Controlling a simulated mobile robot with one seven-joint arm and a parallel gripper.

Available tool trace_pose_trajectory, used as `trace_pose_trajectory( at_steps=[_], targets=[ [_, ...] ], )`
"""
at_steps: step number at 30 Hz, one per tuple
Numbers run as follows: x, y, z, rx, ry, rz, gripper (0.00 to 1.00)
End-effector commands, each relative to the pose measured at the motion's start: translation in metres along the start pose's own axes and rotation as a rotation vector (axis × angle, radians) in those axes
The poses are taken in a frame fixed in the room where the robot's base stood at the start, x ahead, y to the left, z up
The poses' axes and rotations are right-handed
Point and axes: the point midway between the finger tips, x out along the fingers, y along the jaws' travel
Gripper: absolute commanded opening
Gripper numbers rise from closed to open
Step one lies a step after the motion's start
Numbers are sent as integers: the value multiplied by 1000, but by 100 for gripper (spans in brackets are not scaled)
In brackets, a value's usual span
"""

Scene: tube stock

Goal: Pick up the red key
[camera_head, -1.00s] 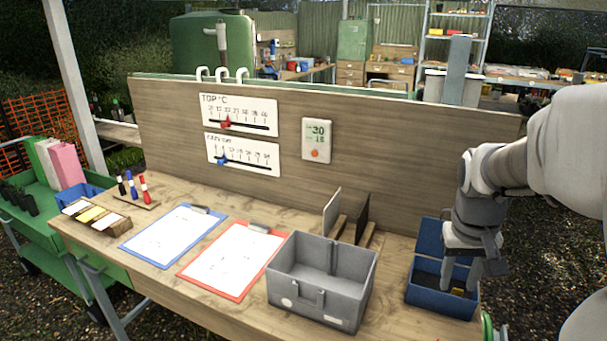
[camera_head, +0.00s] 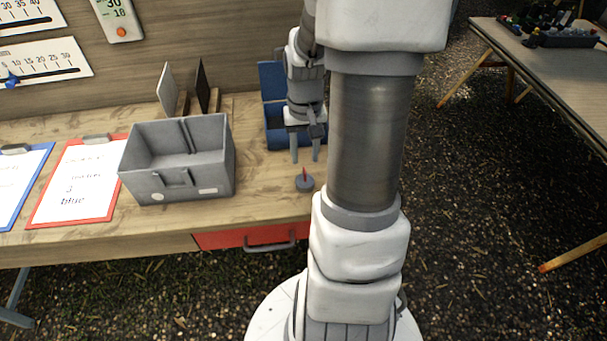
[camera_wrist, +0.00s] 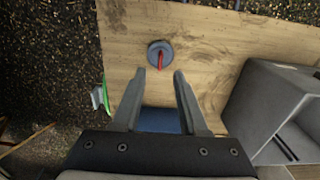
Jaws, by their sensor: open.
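The red key (camera_head: 304,174) stands upright on a small round grey base (camera_head: 304,185) near the front right edge of the wooden bench. In the wrist view the red key (camera_wrist: 161,58) shows from above on its round base (camera_wrist: 153,50), just beyond my fingertips and between their lines. My gripper (camera_head: 305,160) points down above the bench, a little behind the key, with its fingers apart and empty. The open fingers also show in the wrist view (camera_wrist: 160,75). The key is not touched.
A grey bin (camera_head: 180,178) stands left of the key. An open blue box (camera_head: 276,133) lies behind my gripper. A red drawer (camera_head: 220,241) is under the bench front. The bench (camera_head: 262,195) is bare around the key.

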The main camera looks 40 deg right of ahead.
Motion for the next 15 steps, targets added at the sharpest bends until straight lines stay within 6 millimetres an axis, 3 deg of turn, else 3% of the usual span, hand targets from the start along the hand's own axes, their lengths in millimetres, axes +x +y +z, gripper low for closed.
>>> trace_pose_trajectory(
  at_steps=[5, 15],
  targets=[
    [11, 0, 1, 1, -1, 0, 42],
    [57, 0, 2, 1, -2, -1, 42]
  ],
)
